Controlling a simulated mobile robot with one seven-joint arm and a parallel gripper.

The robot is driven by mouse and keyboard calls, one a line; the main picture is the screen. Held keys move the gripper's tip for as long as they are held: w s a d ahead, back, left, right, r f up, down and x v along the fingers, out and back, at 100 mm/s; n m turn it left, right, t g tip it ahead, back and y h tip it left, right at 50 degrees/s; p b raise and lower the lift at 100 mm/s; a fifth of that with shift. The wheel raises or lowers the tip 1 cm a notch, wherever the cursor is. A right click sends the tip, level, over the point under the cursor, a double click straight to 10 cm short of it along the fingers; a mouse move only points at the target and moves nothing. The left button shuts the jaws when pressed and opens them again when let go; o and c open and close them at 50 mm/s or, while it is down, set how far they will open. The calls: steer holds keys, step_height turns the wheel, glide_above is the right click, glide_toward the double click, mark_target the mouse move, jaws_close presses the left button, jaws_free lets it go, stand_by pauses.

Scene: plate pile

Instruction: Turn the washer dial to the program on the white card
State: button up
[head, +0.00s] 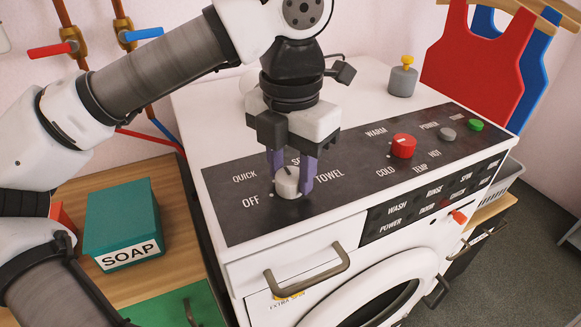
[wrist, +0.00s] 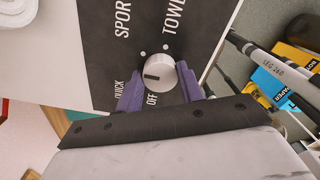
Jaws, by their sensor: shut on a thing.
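The washer (head: 240,265) has a dark control panel (head: 235,215) on its sloping top edge. The pale program dial (head: 287,184) sits at the panel's left, with OFF, QUICK, TOWEL and a partly hidden label around it. The wrist view shows the dial (wrist: 163,76) with SPORT and TOWEL above it, QUICK and OFF below. A dark mark on the dial lies toward the picture's left; its exact program is unclear. My gripper (head: 291,176) points down, its purple fingers shut on the dial from both sides. I cannot make out a white card with a program.
A red temperature knob (head: 403,146), a grey button (head: 447,134) and a green button (head: 476,126) are farther right on the panel. A teal soap box (head: 122,215) stands on the wooden counter at left. A grey weight-like object (head: 403,78) stands on the washer's top.

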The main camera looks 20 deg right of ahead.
mark_target(292, 175)
steer(key=m, duration=0.5)
steer(key=shift+m, duration=0.3)
steer(key=shift+r, duration=0.1)
stand_by(0.3)
steer(key=o, duration=1)
step_height(292, 175, up, 14)
steer(key=shift+f+p, duration=0.1)
steer(key=shift+p, duration=0.9)
steer(key=shift+s+f, duration=0.1)
